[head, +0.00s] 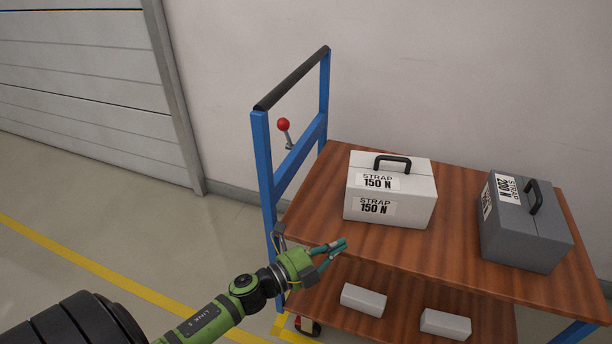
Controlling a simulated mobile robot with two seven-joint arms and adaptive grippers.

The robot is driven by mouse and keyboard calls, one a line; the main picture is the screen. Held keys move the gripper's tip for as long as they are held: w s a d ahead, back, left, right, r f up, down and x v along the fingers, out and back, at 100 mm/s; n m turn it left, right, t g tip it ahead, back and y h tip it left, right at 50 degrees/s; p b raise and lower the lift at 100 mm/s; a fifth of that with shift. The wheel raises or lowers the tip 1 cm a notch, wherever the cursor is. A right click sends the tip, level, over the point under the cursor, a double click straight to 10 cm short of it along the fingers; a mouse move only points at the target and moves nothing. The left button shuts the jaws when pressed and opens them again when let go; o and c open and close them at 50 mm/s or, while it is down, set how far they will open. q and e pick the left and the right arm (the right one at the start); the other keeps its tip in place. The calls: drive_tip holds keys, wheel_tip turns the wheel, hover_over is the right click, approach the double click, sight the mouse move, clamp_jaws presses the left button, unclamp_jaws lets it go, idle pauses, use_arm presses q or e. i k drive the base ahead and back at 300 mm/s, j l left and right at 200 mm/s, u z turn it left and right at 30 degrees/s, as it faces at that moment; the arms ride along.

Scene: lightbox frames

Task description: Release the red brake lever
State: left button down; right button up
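The brake lever has a red ball knob (283,124) on a short grey stem. It stands up, tilted slightly left, at the blue crossbar of the cart's handle frame (264,165). My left gripper (338,246) is in front of the cart's near left corner, below and to the right of the lever and well apart from it. Its teal fingers point right and look close together, but their gap is unclear. It holds nothing that I can see. My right gripper is not in view.
The cart's wooden top (452,262) carries a light grey case (415,205) and a dark grey case (520,247). Two pale blocks lie on the lower shelf (395,318). A wall stands behind the cart. The floor left of it (120,230) is clear.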

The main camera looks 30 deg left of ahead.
sight(283, 124)
drive_tip(key=u, duration=1.25)
